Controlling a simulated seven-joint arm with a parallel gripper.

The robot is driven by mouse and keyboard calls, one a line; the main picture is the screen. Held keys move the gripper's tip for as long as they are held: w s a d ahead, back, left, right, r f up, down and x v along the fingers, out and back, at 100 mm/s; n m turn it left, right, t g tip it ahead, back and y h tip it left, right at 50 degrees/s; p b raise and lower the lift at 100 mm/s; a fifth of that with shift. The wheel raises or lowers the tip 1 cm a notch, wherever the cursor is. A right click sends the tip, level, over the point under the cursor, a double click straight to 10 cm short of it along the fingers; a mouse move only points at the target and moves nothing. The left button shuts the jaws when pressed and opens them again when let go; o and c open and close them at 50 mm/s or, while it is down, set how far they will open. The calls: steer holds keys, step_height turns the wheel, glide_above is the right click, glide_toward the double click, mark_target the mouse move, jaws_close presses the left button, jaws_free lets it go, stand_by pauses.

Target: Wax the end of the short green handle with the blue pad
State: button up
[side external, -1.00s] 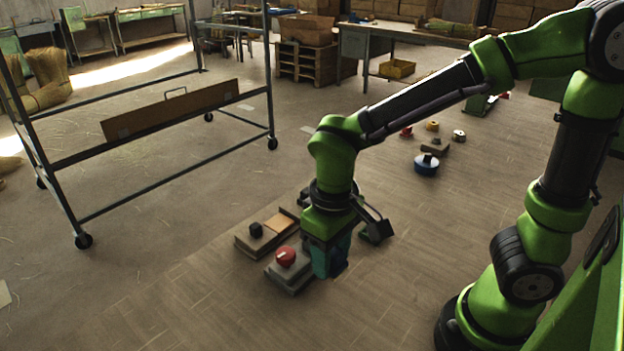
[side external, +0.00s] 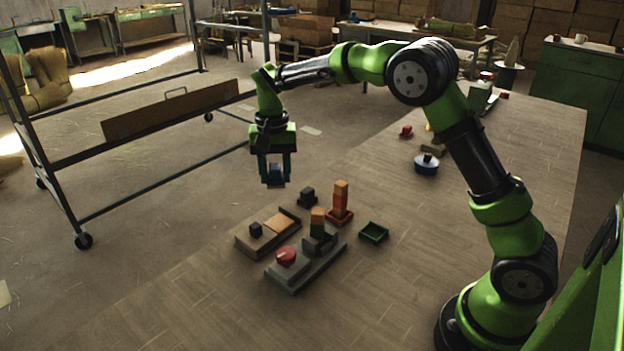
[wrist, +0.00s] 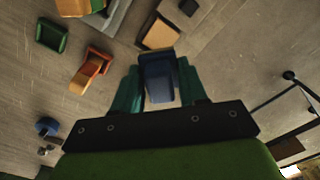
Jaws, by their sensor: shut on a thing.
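My gripper (side external: 275,181) is raised in the air at the left, beyond the low fixtures. Its teal fingers are shut on a blue pad (wrist: 158,72), which also shows between the fingertips in the side view (side external: 275,174). A short dark green piece with an orange-brown top (side external: 317,216) stands upright on the grey fixture (side external: 298,279) beside a red knob (side external: 285,256); I take it for the short green handle, but its shape is hard to make out. The pad is well apart from it. In the wrist view part of this green and orange piece (wrist: 76,5) shows at the top edge.
An empty green tray (side external: 374,232) lies right of the grey fixture. An orange block (side external: 341,192) stands in a red tray (side external: 340,217). A tan-topped board (side external: 262,240) and a dark block (side external: 307,197) are nearby. A metal rack (side external: 150,150) stands left. The front tabletop is clear.

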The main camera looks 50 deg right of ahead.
mark_target(279, 222)
steer(key=f, duration=0.4)
steer(key=shift+w+d, duration=0.25)
steer(key=shift+d, duration=0.05)
steer(key=shift+f, duration=3.55)
steer(key=shift+f, duration=0.6)
steer(key=shift+r, duration=0.1)
step_height(279, 222, up, 7)
